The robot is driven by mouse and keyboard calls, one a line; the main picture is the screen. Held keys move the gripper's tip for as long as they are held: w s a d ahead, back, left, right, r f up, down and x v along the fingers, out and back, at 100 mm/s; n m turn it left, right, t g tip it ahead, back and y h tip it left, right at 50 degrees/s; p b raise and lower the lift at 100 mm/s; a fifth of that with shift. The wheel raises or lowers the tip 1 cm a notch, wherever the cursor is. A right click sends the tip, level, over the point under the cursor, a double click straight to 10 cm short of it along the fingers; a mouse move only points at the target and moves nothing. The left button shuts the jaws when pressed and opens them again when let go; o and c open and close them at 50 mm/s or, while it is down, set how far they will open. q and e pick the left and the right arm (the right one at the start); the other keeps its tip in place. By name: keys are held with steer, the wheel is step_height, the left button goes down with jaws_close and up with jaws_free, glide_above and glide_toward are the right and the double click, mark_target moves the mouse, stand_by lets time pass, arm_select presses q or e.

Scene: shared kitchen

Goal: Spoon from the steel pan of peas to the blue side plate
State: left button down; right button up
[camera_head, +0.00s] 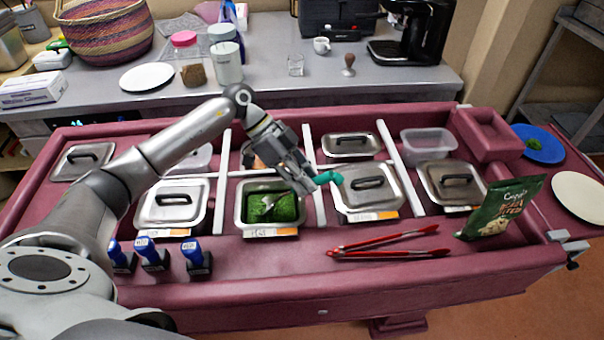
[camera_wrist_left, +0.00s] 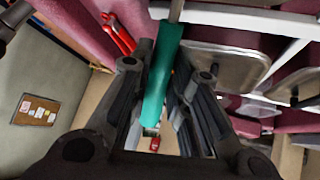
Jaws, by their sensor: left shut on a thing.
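My left gripper (camera_head: 300,182) is shut on the spoon's teal handle (camera_head: 328,177), which sticks out to its right. In the left wrist view the teal handle (camera_wrist_left: 164,70) lies between the fingers, with a metal shaft (camera_wrist_left: 176,10) leaving the top edge. The steel pan of peas (camera_head: 243,221) is open, just below and left of the gripper. A pale metal piece shows among the green peas (camera_head: 285,208); it looks like the spoon's head, but its link to the handle is hidden. The blue side plate (camera_head: 540,155) at the far right carries a small green heap (camera_head: 535,143). My right gripper is out of view.
Lidded steel pans flank the peas, one left (camera_head: 172,205) and one right (camera_head: 366,191). Red tongs (camera_head: 385,246), a green bag (camera_head: 500,208) and several blue-topped stamps (camera_head: 197,257) line the front ledge. A raised maroon box (camera_head: 490,133) stands just left of the blue plate.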

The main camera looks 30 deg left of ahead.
mark_target(331, 174)
arm_select(q)
steer(key=shift+w+d+r+g+y+p, duration=0.2)
steer(key=shift+d+r+y+p, duration=0.4)
steer(key=shift+r+p, duration=1.05)
steer(key=shift+w+d+r+g+y+p, duration=0.15)
steer(key=shift+d+r+y+p, duration=0.65)
steer(key=shift+p, duration=1.5)
steer(key=shift+w+d+r+g+y+p, duration=0.1)
steer(key=shift+w+d+r+y+p, duration=0.3)
steer(key=shift+r+p, duration=1.35)
steer(key=shift+d+r+p, duration=0.2)
steer(key=shift+d+p, duration=0.2)
steer(key=shift+p, duration=0.55)
steer(key=shift+d+n, duration=0.1)
steer(key=shift+n, duration=0.2)
